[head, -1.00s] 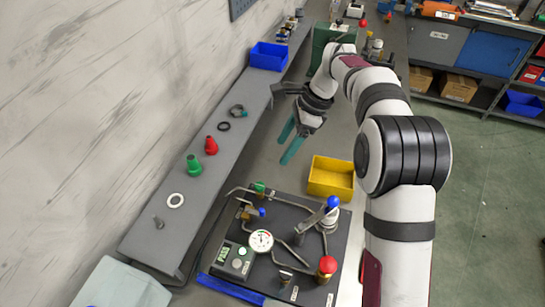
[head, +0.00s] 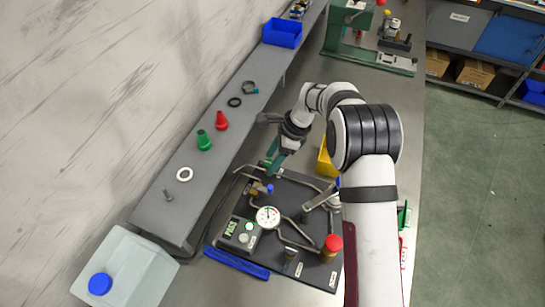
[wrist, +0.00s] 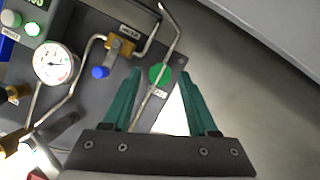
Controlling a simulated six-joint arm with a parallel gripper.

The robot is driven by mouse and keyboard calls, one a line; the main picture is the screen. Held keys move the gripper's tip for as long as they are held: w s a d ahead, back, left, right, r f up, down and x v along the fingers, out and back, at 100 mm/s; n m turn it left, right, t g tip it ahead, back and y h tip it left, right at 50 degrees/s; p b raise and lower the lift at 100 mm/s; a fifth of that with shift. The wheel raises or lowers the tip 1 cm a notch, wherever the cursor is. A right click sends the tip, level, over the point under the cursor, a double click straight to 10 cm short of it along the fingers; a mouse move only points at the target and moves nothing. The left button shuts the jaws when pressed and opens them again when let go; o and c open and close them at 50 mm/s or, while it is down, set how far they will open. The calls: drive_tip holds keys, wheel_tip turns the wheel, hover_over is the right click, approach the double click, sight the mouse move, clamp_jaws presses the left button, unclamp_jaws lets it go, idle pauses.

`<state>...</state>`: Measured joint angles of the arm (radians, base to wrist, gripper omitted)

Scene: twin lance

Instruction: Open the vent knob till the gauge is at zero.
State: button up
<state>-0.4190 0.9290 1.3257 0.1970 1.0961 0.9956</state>
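The dark panel (head: 300,190) carries a round white gauge (head: 268,217), which also shows in the wrist view (wrist: 54,63). Its needle is off to one side; I cannot read the value. A round green knob (wrist: 160,74) with a small label sits at the panel's edge. I cannot read that label, so I cannot tell whether this is the vent knob. My gripper (wrist: 160,80) is open and empty, with its teal fingers either side of the green knob in the wrist view. I cannot tell the height gap.
A red knob (head: 333,243) stands at the panel's front right. A box with a lit green button (head: 248,226) is beside the gauge. A yellow bin (head: 325,160) is behind.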

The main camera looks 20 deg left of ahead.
clamp_jaws()
drive_tip(key=n+g, duration=0.1)
drive_tip(key=n, duration=0.2)
drive_tip(key=n+g+h, duration=0.1)
drive_tip(key=n, duration=0.2)
drive_tip(key=shift+w+a+n, duration=0.2)
drive_tip(key=shift+n, duration=0.1)
drive_tip(key=n+h, duration=0.1)
drive_tip(key=n, duration=0.1)
drive_tip(key=n+g+h, duration=0.1)
drive_tip(key=n, duration=0.2)
drive_tip(key=shift+a, duration=0.2)
drive_tip(key=shift+n, duration=0.3)
idle(0.4)
drive_tip(key=shift+o, duration=1)
unclamp_jaws()
